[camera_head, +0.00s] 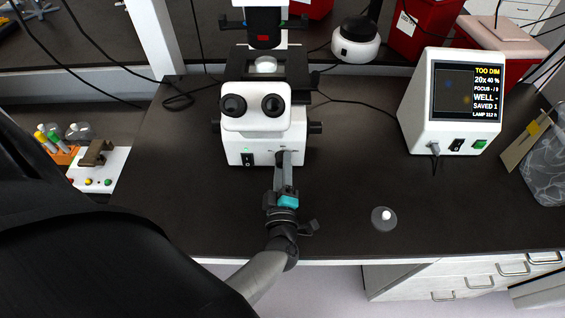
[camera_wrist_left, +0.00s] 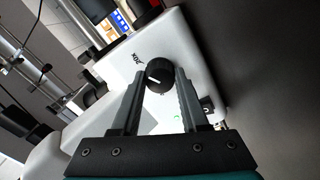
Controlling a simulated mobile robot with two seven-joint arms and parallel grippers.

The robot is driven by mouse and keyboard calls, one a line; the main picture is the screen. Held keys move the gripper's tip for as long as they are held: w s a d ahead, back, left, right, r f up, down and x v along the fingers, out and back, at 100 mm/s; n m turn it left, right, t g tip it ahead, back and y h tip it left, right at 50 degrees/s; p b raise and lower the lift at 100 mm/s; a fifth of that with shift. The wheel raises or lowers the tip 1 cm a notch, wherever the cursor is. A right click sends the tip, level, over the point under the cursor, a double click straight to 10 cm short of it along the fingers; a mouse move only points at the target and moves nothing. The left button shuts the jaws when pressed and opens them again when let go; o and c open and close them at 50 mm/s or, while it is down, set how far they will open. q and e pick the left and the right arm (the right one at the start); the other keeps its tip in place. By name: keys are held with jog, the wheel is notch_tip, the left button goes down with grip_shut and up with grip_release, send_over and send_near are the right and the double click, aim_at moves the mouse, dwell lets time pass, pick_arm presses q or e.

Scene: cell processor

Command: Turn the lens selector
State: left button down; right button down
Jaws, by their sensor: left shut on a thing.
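The white microscope (camera_head: 240,122) stands at the back middle of the dark bench, its two eyepieces facing me. My left gripper (camera_head: 286,160) reaches its front face, right of the green light. In the left wrist view, the lens selector is a round black knob (camera_wrist_left: 158,76) with a white pointer line on the white front face, beside a printed label that seems to read 20X. The fingers of the left gripper (camera_wrist_left: 160,84) are shut on the knob, one on each side. In the head view the gripper hides the knob. My right gripper is not in view.
A white monitor (camera_head: 412,105) at right reads "TOO DIM", "20x 40%" and "SAVED 1". A small round grey item with a white top (camera_head: 384,218) lies near the front edge. A rack with coloured tubes (camera_head: 60,150) is at left. The bench between microscope and monitor is mostly clear.

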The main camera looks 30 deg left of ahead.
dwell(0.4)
pick_arm(q)
jog(key=shift+c, duration=2.1)
grip_release()
